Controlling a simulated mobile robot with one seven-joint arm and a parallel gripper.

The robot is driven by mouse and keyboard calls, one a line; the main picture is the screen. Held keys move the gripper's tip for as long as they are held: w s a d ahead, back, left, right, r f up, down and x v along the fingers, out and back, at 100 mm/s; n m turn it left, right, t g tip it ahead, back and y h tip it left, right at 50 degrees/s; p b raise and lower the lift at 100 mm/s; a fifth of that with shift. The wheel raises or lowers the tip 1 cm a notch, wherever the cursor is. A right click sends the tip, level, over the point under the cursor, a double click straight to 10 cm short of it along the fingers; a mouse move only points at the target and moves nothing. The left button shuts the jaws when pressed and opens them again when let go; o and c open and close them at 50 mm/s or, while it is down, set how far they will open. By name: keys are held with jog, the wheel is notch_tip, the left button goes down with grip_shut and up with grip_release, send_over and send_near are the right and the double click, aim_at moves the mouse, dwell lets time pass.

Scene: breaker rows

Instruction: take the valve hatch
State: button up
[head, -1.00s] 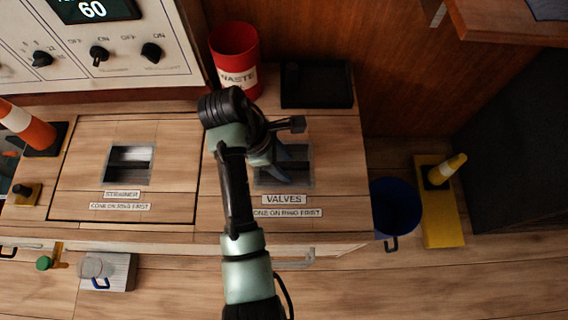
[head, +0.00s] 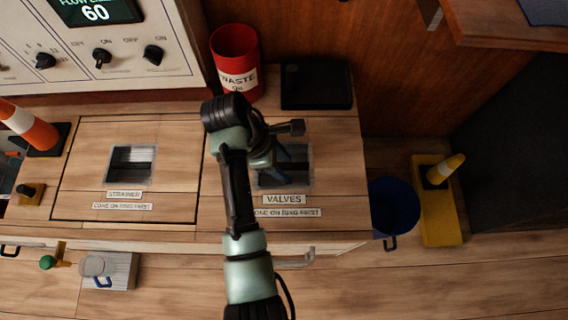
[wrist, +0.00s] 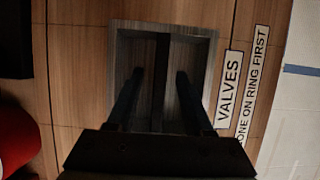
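The valve hatch (head: 345,180) is a wooden panel labelled VALVES on the right of the counter. It lies flat in place, and a square metal recess with a dark bar across it is set into it. In the wrist view the recess bar (wrist: 161,75) runs between the two fingers of my gripper (wrist: 156,75). The fingers are apart, one on each side of the bar, with gaps visible between them and it. In the head view my gripper (head: 283,165) points down at the recess, and my arm hides part of the hatch.
A red waste bin (head: 236,65) and a black tray (head: 316,84) stand behind the hatch. The strainer hatch (head: 80,180) lies to the left, with an orange cone (head: 25,122) beyond it. A blue bucket (head: 394,205) and a yellow block with a cone (head: 437,205) are on the right.

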grip_shut()
dwell(1.1)
jog(key=shift+r, duration=0.1)
